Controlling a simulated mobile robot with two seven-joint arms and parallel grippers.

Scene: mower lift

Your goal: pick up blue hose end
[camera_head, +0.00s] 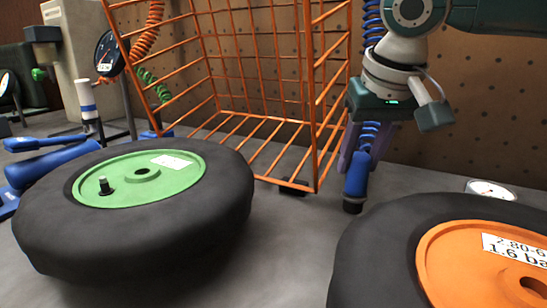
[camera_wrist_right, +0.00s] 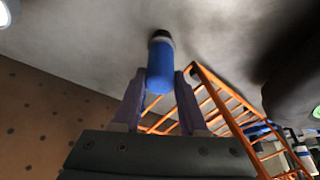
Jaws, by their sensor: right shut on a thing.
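The blue hose end (camera_head: 356,176) is a blue cylinder with a dark tip. It points down in the head view, with a blue coil above it. My right gripper (camera_head: 356,158) comes down from the upper right and is shut on it. In the right wrist view, the blue hose end (camera_wrist_right: 160,68) sits between the two purple fingers of my right gripper (camera_wrist_right: 160,88). Its dark tip is close to the grey bench top; I cannot tell whether it touches. My left gripper is not in view.
An orange wire basket (camera_head: 316,120) stands just left of my right gripper. A tyre with a green hub (camera_head: 135,235) lies at left, and one with an orange hub (camera_head: 375,250) lies at front right. A round gauge (camera_head: 491,189) lies behind it. A pegboard (camera_head: 450,155) is behind.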

